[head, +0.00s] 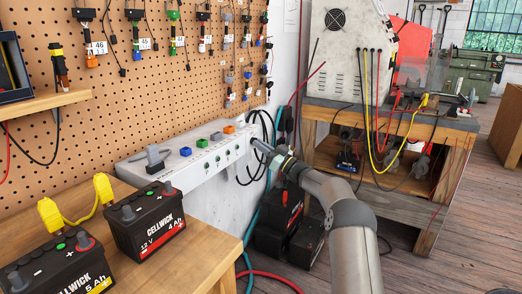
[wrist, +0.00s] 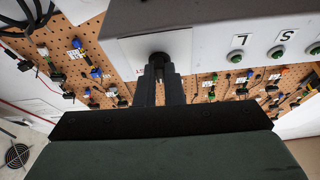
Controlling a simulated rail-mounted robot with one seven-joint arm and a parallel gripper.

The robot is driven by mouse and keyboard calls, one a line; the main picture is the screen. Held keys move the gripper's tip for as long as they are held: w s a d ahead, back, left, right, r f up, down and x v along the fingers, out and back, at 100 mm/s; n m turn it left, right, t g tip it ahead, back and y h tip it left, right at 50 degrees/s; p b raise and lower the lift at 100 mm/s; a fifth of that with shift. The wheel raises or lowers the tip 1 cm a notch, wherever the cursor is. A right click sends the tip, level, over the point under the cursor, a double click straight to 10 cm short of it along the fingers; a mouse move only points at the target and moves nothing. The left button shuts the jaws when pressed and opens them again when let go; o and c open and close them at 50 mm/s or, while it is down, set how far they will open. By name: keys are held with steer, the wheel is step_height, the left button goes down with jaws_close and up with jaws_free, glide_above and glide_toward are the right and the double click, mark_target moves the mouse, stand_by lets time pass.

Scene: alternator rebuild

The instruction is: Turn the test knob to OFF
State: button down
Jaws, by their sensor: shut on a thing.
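The test knob (wrist: 159,56) is a dark round part on a pale label plate (wrist: 185,47) in the wrist view. My gripper (wrist: 161,70) is shut on it, its two black fingers close together. The fingers cover much of the knob, so its pointer and setting cannot be read. A bit of red lettering shows on the plate left of the fingers. In the head view my gripper (head: 259,147) reaches the right end of the white test box's (head: 205,167) front face. The knob is hidden there.
Green buttons (wrist: 236,57) sit right of the knob on the panel. Grey, blue, green and orange blocks (head: 229,129) stand on the box. Cables (head: 267,130) hang close beside my gripper. Batteries (head: 146,222) stand on the wooden bench at lower left. A pegboard (head: 180,85) rises behind.

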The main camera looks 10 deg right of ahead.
steer(key=shift+n+y, duration=0.4)
steer(key=shift+n, duration=0.4)
steer(key=c, duration=1.5)
jaws_free()
steer(key=shift+d, duration=0.1)
steer(key=shift+c, duration=0.2)
steer(key=shift+g, duration=0.3)
steer(key=p+v, duration=0.1)
steer(key=v, duration=1.6)
steer(key=shift+s+p, duration=0.2)
steer(key=shift+p, duration=0.15)
